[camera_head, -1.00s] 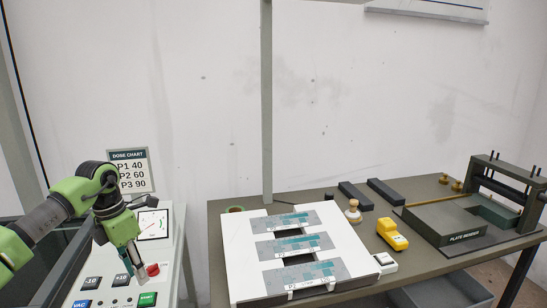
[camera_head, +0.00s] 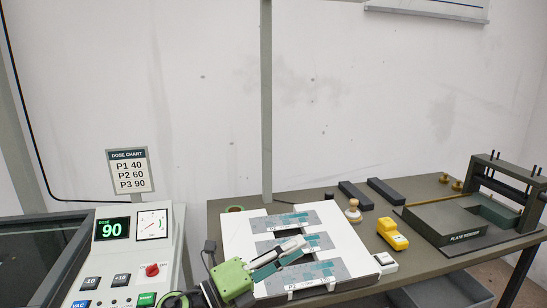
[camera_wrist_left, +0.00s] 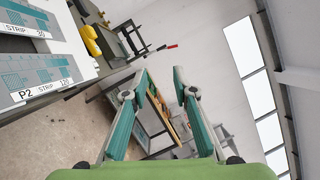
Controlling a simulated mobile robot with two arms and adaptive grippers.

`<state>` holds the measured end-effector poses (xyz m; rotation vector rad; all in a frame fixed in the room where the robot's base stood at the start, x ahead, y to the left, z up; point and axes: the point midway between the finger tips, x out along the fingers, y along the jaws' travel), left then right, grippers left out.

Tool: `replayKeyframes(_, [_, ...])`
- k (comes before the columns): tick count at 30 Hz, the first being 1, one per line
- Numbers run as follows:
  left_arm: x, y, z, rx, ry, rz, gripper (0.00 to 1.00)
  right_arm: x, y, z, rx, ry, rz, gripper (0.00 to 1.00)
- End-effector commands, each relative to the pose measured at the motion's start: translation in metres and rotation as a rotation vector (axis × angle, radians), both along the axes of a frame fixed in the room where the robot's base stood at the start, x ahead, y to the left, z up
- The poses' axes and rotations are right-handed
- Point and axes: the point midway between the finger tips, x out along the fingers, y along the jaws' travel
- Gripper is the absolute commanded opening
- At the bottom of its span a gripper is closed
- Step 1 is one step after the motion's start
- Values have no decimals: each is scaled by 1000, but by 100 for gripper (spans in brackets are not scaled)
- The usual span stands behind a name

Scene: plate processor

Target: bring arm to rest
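My left arm comes in low at the left of centre in the head view. Its left gripper (camera_head: 298,249) is over the white board (camera_head: 238,238), covering part of the middle and front plates; contact cannot be told. In the left wrist view the gripper (camera_wrist_left: 162,76) has its two fingers apart with nothing between them. Three grey-and-teal plates lie on the board, the back one (camera_head: 285,221) clear of the gripper. My right gripper is in neither view.
The control console (camera_head: 178,240) at left shows dose 90 and has a red knob (camera_head: 152,270). A dose chart (camera_head: 128,170) stands behind it. On the table are a yellow device (camera_head: 392,235), dark blocks (camera_head: 356,196) and the plate bender (camera_head: 445,223). Space above the table is free.

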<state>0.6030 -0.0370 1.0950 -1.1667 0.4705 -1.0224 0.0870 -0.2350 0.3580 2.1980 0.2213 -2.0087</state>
Motion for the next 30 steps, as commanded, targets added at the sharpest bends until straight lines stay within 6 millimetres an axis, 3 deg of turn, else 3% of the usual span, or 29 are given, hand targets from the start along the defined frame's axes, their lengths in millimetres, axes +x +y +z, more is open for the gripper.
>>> replayKeyframes(4, [8, 40, 6, -329, 224, 212, 26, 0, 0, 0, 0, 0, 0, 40])
replayKeyframes(7, [13, 81, -11, -521, 402, 372, 26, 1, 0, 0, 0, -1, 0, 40])
replayKeyframes(11, [5, 137, -60, -731, 658, 590, 26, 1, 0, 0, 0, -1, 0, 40])
replayKeyframes(14, [-18, 176, -113, -863, 872, 764, 26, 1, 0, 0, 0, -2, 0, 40])
replayKeyframes(17, [-57, 207, -169, -965, 1093, 941, 26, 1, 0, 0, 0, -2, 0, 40])
replayKeyframes(21, [-130, 233, -236, -1047, 1381, 1166, 26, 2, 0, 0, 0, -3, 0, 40])
replayKeyframes(24, [-179, 240, -267, -1069, 1542, 1287, 26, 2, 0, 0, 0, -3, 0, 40])
replayKeyframes(30, [-261, 244, -299, -1068, 1780, 1467, 26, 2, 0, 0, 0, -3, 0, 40])
